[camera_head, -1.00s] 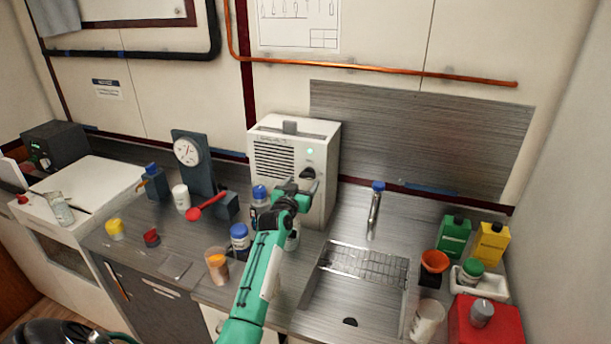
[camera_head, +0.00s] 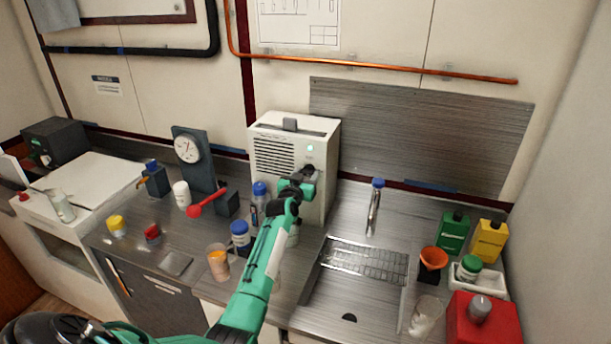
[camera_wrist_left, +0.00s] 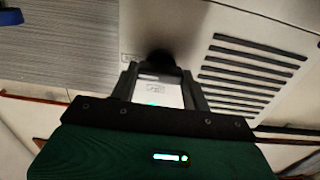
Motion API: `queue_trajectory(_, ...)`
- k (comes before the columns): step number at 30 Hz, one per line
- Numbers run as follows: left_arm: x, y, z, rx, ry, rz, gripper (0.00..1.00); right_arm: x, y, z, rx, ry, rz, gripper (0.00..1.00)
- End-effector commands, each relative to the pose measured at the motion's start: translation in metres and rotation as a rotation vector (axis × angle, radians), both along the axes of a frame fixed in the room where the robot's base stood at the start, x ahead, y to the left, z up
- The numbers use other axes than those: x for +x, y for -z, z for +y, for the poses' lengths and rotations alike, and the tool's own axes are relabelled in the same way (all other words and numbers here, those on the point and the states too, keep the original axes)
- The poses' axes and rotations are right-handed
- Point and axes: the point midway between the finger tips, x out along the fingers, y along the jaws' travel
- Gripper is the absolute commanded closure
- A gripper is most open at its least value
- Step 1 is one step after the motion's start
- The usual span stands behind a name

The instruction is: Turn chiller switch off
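The chiller (camera_head: 272,150) is a white box with dark vent slots, standing at the back of the counter. A small green light (camera_head: 309,148) glows on its front. Its dark knob (camera_head: 308,170) sits below the light, partly hidden by my left gripper (camera_head: 306,178). In the left wrist view, the dark knob (camera_wrist_left: 159,59) is between the tips of my left gripper (camera_wrist_left: 160,72), close to the chiller front (camera_wrist_left: 215,30). The fingers stand apart with a gap showing; I cannot tell if they touch the knob. My right gripper is out of view.
Blue-capped bottles (camera_head: 240,236) and a beaker of orange liquid (camera_head: 218,262) stand near my left arm. A dial gauge (camera_head: 187,149) is left of the chiller.

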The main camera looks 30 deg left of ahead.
Motion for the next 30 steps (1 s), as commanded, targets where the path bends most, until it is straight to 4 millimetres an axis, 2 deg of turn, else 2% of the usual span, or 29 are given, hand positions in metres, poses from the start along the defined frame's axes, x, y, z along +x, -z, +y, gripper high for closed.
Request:
queue_trajectory(8, -0.0001, 0.0004, 0.0002, -0.02, 0.0, -0.005, 0.76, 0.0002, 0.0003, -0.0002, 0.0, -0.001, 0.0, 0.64)
queue_trajectory(14, -0.0001, 0.0006, 0.0004, -0.103, -0.001, -0.024, 0.76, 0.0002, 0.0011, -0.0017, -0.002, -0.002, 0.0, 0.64)
queue_trajectory(30, -0.0004, 0.0012, 0.0018, -0.57, -0.001, -0.137, 0.76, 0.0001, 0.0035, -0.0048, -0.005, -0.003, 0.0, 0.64)
